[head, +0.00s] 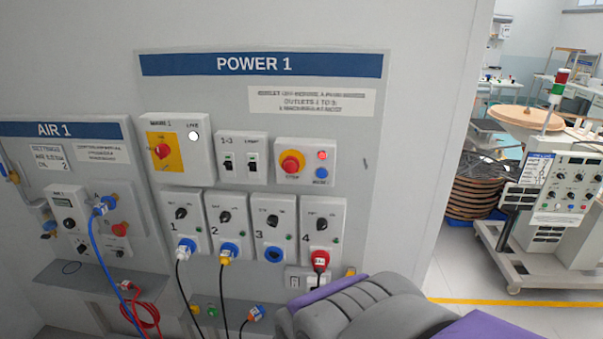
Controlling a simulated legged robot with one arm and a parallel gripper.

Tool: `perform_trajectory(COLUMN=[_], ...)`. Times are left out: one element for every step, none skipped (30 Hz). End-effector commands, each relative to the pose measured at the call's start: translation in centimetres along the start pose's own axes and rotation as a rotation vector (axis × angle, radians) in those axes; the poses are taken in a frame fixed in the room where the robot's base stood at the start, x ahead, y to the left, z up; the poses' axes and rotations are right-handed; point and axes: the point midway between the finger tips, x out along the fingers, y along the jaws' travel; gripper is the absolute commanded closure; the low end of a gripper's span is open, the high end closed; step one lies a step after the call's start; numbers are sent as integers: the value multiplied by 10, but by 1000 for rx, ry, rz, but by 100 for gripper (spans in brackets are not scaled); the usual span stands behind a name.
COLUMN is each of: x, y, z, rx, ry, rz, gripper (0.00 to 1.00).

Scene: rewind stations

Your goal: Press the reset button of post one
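The panel headed POWER 1 (375,200) stands on the wall in front of me. On its upper right is a pale box (332,148) with a red stop button (291,163) on a yellow ring. To its right is a small blue button (321,173), with a small label under it that looks like RESET. A red lamp (323,155) is just above the blue button and looks lit. My gripper (335,305), grey and purple, shows at the bottom, below and apart from the blue button. Its fingertips cannot be made out.
Several numbered sockets sit below, with cables in sockets 1, 2 and 4; the red plug (320,260) is closest to my arm. The AIR 1 panel (18,150) with hoses is at left. A wheeled machine (562,200) stands at right beyond open floor.

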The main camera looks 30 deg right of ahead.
Motion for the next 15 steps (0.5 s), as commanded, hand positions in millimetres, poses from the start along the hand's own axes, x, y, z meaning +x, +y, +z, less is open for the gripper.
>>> perform_trajectory(x=[0, 0, 0, 0, 0, 0, 0, 0, 0, 0, 0, 0, 0, 0, 0], y=[0, 0, 0, 0, 0, 0, 0, 0, 0, 0, 0, 0, 0, 0, 0], z=[0, 0, 0, 0, 0, 0, 0, 0, 0, 0, 0, 0, 0, 0, 0], rx=[0, 0, 0, 0, 0, 0, 0, 0, 0, 0, 0, 0, 0, 0, 0], ry=[0, 0, 0, 0, 0, 0, 0, 0, 0, 0, 0, 0, 0, 0, 0], rz=[0, 0, 0, 0, 0, 0, 0, 0, 0, 0, 0, 0, 0, 0, 0], gripper=[67, 70, 74, 77, 80, 83, 86, 89, 93, 96, 99, 100, 100, 100, 100])
